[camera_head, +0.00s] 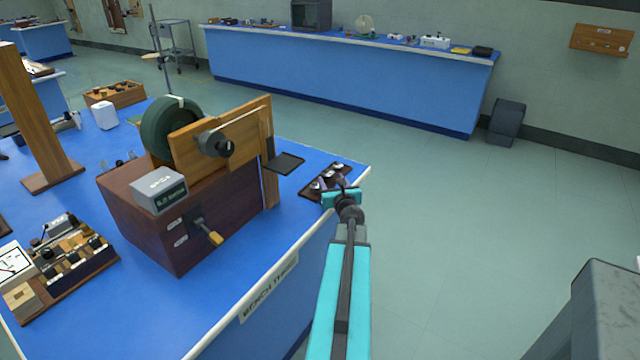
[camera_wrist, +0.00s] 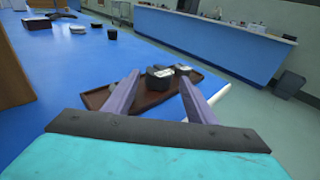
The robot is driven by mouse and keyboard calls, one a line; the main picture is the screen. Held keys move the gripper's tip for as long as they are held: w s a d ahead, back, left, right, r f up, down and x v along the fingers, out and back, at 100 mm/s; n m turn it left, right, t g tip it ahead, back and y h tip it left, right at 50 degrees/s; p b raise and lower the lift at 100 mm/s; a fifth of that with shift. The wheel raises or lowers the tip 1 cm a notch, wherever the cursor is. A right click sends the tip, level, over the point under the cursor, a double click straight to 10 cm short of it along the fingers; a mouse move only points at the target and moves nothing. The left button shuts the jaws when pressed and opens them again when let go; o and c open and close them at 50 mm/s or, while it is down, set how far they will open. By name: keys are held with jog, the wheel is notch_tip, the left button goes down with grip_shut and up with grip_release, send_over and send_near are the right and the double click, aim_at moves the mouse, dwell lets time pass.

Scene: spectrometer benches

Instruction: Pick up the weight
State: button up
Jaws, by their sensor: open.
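A dark weight with a pale marked top (camera_wrist: 159,80) stands on a brown wooden tray (camera_wrist: 98,98) in the wrist view. A second, similar weight (camera_wrist: 183,70) stands just behind it to the right. In the head view the tray (camera_head: 310,194) lies at the bench's right corner with small weights (camera_head: 337,167) on it. My gripper (camera_wrist: 159,76) is open, its two fingers apart, with the nearer weight seen between the fingertips and nothing held. In the head view my gripper (camera_head: 341,188) is over the tray's near end and hides part of it.
A wooden apparatus (camera_head: 220,220) with a green wheel and a grey box stands left of the tray. A small black plate (camera_head: 286,163) juts out near it. The blue bench (camera_head: 262,255) ends just right of the tray. Open floor lies beyond.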

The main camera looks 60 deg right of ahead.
aim_at(328, 173)
jog(key=shift+p+x, duration=0.7)
jog(key=shift+x, duration=1.85)
jog(key=c, duration=1.2)
